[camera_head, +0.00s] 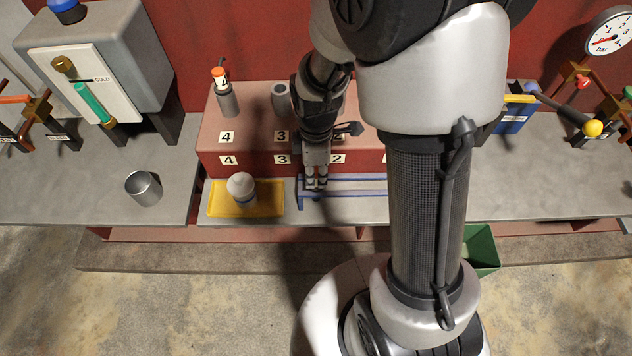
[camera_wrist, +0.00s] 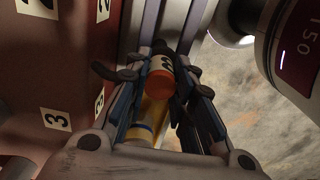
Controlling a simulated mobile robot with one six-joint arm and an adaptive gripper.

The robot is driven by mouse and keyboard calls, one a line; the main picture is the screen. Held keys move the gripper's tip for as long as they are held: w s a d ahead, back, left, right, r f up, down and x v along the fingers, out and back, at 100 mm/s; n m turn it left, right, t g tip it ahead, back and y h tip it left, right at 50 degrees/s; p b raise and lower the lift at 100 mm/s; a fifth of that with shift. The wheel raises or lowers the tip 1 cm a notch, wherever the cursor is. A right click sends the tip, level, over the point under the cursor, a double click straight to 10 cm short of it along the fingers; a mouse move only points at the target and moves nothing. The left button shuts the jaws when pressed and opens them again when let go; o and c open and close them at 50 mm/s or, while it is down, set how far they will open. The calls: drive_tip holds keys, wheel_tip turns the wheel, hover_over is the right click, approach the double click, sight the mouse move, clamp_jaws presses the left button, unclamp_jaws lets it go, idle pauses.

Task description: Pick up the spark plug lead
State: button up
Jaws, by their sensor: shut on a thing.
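The spark plug lead (camera_wrist: 160,85) shows in the wrist view as an orange cap with a dark-marked pale label. It sits between the fingers of my gripper (camera_wrist: 164,78), which is shut on it. In the head view my gripper (camera_head: 316,182) points down at the left part of the blue-railed rack (camera_head: 345,194). The lead is hidden there behind the fingers, so I cannot tell whether it touches the rack. Another lead (camera_head: 219,74) with an orange cap stands upright on the red block at the 4 label.
The red block (camera_head: 250,125) with numbered labels stands right behind my gripper. A yellow tray (camera_head: 217,206) holding a white-topped item (camera_head: 241,185) lies to its left. A metal cup (camera_head: 144,188) stands farther left. A green bin (camera_head: 482,247) is below the bench, at right.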

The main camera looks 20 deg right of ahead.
clamp_jaws()
